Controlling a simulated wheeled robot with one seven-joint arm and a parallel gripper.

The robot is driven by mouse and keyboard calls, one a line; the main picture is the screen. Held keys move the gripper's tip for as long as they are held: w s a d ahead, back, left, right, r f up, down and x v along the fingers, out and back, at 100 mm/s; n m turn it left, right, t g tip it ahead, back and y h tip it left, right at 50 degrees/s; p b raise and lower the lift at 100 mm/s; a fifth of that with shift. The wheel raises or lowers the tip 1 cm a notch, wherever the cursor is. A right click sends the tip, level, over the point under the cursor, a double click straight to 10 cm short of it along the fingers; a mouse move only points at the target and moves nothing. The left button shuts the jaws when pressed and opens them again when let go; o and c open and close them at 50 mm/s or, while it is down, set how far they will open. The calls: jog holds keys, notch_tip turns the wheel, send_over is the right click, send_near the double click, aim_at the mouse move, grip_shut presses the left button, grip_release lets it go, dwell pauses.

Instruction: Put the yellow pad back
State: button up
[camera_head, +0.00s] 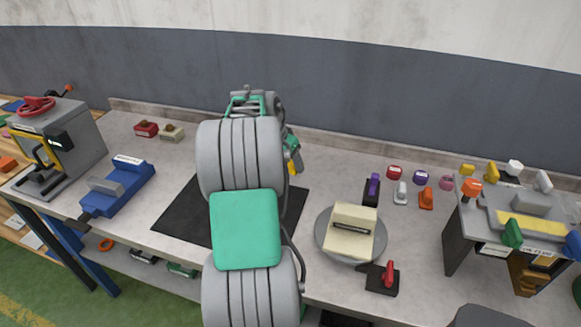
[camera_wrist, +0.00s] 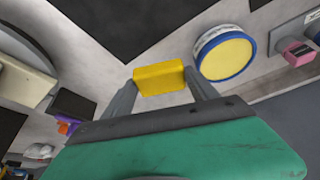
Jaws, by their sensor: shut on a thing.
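The yellow pad (camera_wrist: 159,78) is a small block held between the two fingers of my gripper (camera_wrist: 163,85) in the wrist view. A bit of the yellow pad also shows below my gripper (camera_head: 294,160) in the head view, beyond my arm and over the back part of the bench. A round yellow disc with a blue rim (camera_wrist: 225,54) lies just right of the held pad in the wrist view, apart from it. In the head view my arm hides this disc.
A black mat (camera_head: 180,213) lies partly under my arm. Right of it, a grey turntable (camera_head: 325,240) bears a cream block (camera_head: 352,238). A red-handled clamp (camera_head: 386,279), a blue vise (camera_head: 118,190), a grey press (camera_head: 75,140) and several small coloured pieces stand around on the bench (camera_head: 330,180).

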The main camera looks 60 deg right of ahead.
aim_at(290, 181)
jog(key=shift+d+f, duration=0.75)
jog(key=shift+f, duration=0.1)
notch_tip(290, 181, down, 3)
jog(key=shift+d+f+p, duration=0.1)
jog(key=shift+d+p, duration=0.05)
jog(key=shift+p, duration=0.55)
jog(key=shift+f+b, duration=0.6)
jog(key=o, duration=1.2)
jog(key=shift+r, duration=0.15)
